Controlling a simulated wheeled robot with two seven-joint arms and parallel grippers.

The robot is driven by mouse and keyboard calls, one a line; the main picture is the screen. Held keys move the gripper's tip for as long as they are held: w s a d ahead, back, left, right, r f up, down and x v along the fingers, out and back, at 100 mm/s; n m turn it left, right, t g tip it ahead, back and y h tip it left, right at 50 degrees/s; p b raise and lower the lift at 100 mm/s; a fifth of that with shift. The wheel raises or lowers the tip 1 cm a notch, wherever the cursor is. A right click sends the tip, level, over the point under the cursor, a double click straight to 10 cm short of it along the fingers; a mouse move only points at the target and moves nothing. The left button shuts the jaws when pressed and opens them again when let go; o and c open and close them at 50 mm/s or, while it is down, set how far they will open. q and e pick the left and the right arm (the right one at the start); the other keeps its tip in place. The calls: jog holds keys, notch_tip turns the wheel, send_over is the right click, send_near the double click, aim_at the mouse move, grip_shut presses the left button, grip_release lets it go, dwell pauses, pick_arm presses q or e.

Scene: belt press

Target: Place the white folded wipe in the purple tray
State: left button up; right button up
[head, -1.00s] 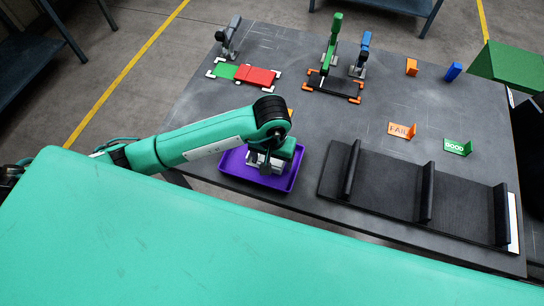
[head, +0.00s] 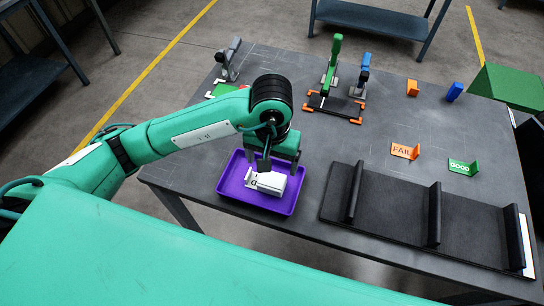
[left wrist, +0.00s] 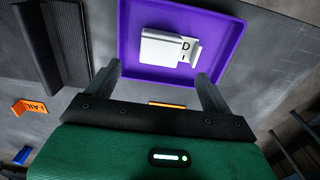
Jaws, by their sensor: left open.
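The white folded wipe (head: 268,183) lies in the purple tray (head: 232,191), on its floor; in the left wrist view the wipe (left wrist: 166,48) shows dark lettering on one end and sits inside the tray's rim (left wrist: 124,40). My left gripper (head: 265,165) is above the tray, pointing down. In the left wrist view its two fingers (left wrist: 160,75) are spread apart with nothing between them, and the wipe lies beyond the tips. My right gripper is not in view.
A black rack with upright dividers (head: 390,222) stands right of the tray. Orange FAIL (head: 403,151) and green GOOD (head: 463,167) signs stand behind it. Green (head: 333,62) and blue (head: 363,72) clamps stand at the back. The table's middle is clear.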

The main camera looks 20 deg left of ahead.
pick_arm(q)
jog(key=shift+r, duration=1.15)
jog(key=shift+s, duration=0.1)
